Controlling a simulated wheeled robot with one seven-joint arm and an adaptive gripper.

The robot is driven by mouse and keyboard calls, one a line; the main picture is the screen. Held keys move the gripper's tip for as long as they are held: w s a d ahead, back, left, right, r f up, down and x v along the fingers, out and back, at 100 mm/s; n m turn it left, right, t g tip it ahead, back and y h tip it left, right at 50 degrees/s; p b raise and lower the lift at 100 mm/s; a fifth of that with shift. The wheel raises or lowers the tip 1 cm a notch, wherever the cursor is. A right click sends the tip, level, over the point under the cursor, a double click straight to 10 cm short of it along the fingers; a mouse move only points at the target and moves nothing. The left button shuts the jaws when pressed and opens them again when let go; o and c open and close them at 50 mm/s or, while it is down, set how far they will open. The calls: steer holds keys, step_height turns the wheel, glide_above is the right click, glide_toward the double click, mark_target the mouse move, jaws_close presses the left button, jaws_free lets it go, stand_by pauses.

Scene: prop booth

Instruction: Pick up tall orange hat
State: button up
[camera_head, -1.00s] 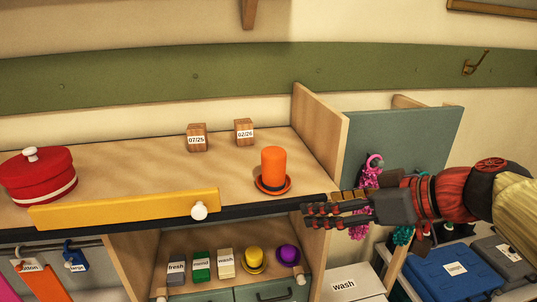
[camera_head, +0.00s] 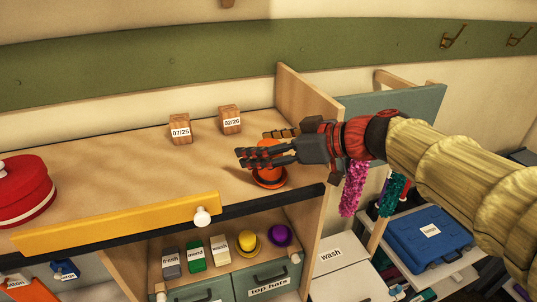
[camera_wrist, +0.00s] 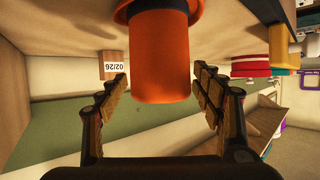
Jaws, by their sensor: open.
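The tall orange hat (camera_head: 268,178) stands on the wooden counter, partly hidden behind my gripper in the head view. In the wrist view the orange hat (camera_wrist: 162,60) appears upside down, its crown reaching in between my two fingers. My gripper (camera_head: 262,146) is open, with its fingers on either side of the hat's crown. In the wrist view my gripper (camera_wrist: 160,82) shows gaps between both fingers and the hat, so it does not appear to touch it.
Two wooden date blocks (camera_head: 180,129) (camera_head: 230,120) stand behind the hat. A wooden side panel (camera_head: 305,115) rises to the right. A red round box (camera_head: 25,190) sits at the left. A yellow bar (camera_head: 120,225) with a white knob runs along the front edge. Small yellow and purple hats sit below.

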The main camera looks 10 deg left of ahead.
steer(key=shift+x, duration=0.85)
steer(key=c, duration=1.1)
